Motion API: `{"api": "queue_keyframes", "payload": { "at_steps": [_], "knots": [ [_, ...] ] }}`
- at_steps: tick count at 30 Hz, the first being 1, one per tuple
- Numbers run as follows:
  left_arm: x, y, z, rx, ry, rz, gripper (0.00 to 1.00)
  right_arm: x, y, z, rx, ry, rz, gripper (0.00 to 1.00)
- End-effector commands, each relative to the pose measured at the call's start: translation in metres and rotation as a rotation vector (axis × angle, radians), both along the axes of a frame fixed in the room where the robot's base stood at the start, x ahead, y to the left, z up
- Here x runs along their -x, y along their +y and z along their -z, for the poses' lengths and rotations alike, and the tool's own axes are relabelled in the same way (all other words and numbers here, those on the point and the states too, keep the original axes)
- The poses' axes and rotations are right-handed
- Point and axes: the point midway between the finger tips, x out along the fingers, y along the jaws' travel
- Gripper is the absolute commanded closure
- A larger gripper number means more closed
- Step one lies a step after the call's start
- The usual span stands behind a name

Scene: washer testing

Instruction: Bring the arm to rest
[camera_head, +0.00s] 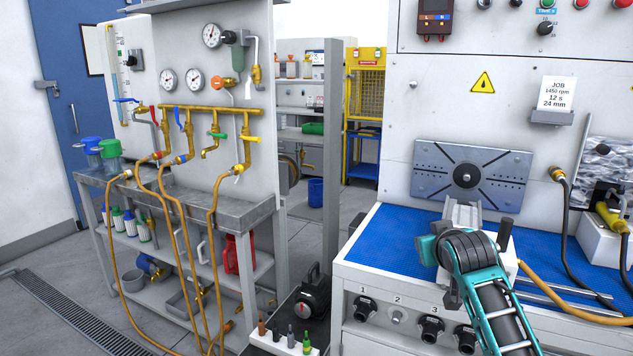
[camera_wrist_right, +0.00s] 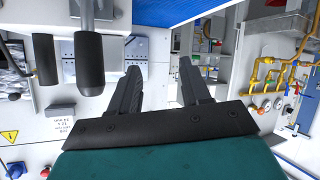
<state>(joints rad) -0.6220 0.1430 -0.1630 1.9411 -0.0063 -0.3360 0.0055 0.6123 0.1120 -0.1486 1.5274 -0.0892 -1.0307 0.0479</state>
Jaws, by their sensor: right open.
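My right arm (camera_head: 490,295), teal and black, comes in from the bottom right of the head view and bends over the front of the blue-topped bench. Its gripper fingers cannot be made out there. In the right wrist view my right gripper (camera_wrist_right: 160,66) is open, with two dark fingers spread apart. Nothing is between the fingers. The room appears upside down behind them. My left gripper is in neither view.
The bench's blue mat (camera_head: 390,240) is largely clear at left. A grey metal fixture (camera_head: 464,214) stands close behind my arm. A slotted plate (camera_head: 472,172) is behind it. Hoses (camera_head: 570,220) lie at right. A shelved cart (camera_head: 235,212) with yellow piping stands at left.

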Motion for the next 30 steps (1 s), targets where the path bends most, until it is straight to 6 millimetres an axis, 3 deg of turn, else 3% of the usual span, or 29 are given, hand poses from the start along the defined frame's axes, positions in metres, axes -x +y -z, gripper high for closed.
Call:
{"api": "queue_keyframes", "payload": {
  "at_steps": [1,6,11,15,19,24,30],
  "knots": [
    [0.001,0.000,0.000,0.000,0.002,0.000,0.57,0.015,0.004,0.033,-0.002,0.021,-0.017,0.53],
    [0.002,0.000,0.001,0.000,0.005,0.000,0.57,0.068,0.016,0.118,-0.019,0.054,-0.074,0.53],
    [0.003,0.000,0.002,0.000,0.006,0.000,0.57,0.131,0.028,0.184,-0.045,0.086,-0.121,0.53],
    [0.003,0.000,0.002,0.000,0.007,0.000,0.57,0.195,0.039,0.228,-0.077,0.113,-0.157,0.53],
    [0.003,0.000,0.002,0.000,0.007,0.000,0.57,0.256,0.047,0.257,-0.111,0.135,-0.182,0.53],
    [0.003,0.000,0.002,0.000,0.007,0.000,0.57,0.320,0.056,0.274,-0.151,0.154,-0.201,0.53],
    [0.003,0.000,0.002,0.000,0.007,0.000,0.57,0.352,0.060,0.278,-0.172,0.162,-0.208,0.53]
  ]
}}
